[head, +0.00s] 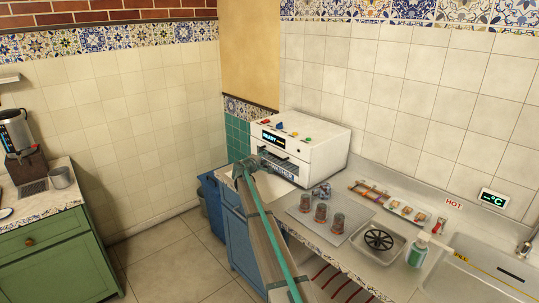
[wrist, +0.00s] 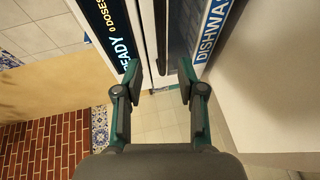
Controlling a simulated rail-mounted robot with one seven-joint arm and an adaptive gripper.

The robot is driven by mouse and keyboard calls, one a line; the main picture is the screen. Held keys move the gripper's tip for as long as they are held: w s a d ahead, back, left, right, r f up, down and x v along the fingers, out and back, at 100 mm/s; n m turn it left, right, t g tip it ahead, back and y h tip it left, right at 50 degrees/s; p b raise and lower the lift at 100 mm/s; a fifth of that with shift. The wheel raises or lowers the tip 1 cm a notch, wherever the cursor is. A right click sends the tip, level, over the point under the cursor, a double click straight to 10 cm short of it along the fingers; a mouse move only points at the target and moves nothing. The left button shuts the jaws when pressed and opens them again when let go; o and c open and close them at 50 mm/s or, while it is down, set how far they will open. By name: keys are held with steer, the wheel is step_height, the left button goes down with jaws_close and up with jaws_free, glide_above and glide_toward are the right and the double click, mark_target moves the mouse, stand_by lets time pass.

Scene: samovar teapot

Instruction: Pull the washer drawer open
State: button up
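The washer (head: 312,140) is a white box on the counter against the tiled wall, with a dark display reading "READY" and coloured knobs on top. Its front holds the drawer (head: 287,156), with a dark panel and a blue label below. In the wrist view the drawer front (wrist: 184,32) is turned sideways, between the "READY 0 DOSES" display (wrist: 110,30) and the blue label (wrist: 210,30). My gripper (head: 250,163) is at the washer's front left. In the wrist view my gripper (wrist: 160,82) has its fingers apart, either side of a pale upright strip. I cannot tell whether they touch it.
On the counter right of my arm are a tray with several glasses (head: 321,212), a drain-like round grille (head: 379,240), a soap bottle (head: 417,251) and a sink (head: 470,280). A blue bin (head: 210,190) stands left of the counter. The floor at left is clear.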

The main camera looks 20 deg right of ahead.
mark_target(270, 154)
steer(key=p+x, duration=0.3)
steer(key=x, duration=0.5)
steer(key=shift+w+d+f, duration=0.15)
steer(key=shift+w+d, duration=0.05)
steer(key=shift+w, duration=0.05)
jaws_close()
